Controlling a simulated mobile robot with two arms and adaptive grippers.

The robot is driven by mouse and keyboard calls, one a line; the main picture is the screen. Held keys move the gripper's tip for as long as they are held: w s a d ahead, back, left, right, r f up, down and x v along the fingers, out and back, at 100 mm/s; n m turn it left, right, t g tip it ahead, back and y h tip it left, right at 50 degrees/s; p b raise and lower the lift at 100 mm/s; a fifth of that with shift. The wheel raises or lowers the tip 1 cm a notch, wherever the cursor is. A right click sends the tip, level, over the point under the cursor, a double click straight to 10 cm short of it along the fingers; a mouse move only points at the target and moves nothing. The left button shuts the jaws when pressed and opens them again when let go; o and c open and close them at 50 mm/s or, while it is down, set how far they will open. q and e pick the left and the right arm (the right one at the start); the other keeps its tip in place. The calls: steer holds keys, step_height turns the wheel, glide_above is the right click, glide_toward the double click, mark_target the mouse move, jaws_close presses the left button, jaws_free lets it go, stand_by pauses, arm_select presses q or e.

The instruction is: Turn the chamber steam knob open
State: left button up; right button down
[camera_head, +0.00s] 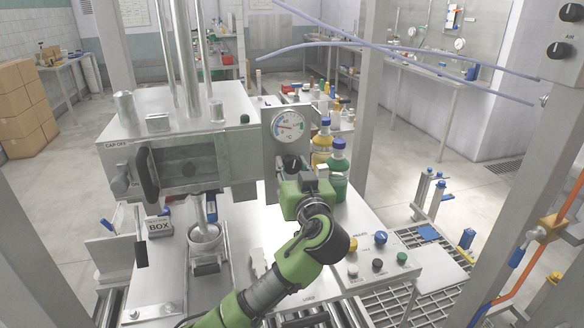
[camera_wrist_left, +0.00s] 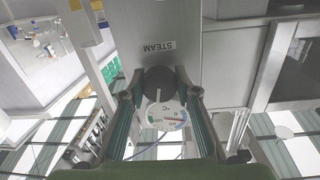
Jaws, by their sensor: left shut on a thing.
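The chamber steam knob (camera_wrist_left: 158,80) is a dark round knob on a grey panel, by the STEAM label (camera_wrist_left: 158,46) in the left wrist view. A pale line shows on its face. My left gripper (camera_wrist_left: 156,94) has a finger on each side of the knob and is shut on it. In the head view my left gripper (camera_head: 295,172) reaches up to the panel just below the round gauge (camera_head: 288,125), and its body hides much of the knob. The gauge also shows in the left wrist view (camera_wrist_left: 167,117). My right gripper is not in view.
The steel chamber (camera_head: 185,160) with its dark window stands left of the gripper. Yellow (camera_head: 321,150) and green (camera_head: 339,175) bottles stand close on the right. A panel with coloured knobs (camera_head: 378,262) is at lower right. Bluish hoses (camera_head: 400,55) cross above right.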

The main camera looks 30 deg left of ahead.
arm_select(q)
steer(key=m+p, duration=0.2)
steer(key=m, duration=0.1)
steer(key=shift+r+m, duration=0.1)
steer(key=shift+m, duration=0.2)
steer(key=m+p, duration=0.3)
steer(key=m, duration=0.1)
steer(key=shift+g+p, duration=0.4)
steer(key=m+p, duration=0.3)
steer(key=m, duration=0.1)
steer(key=shift+m+p, duration=1.1)
steer(key=shift+m, duration=0.2)
steer(key=shift+g, duration=0.3)
steer(key=shift+m, duration=0.4)
steer(key=o, duration=1.1)
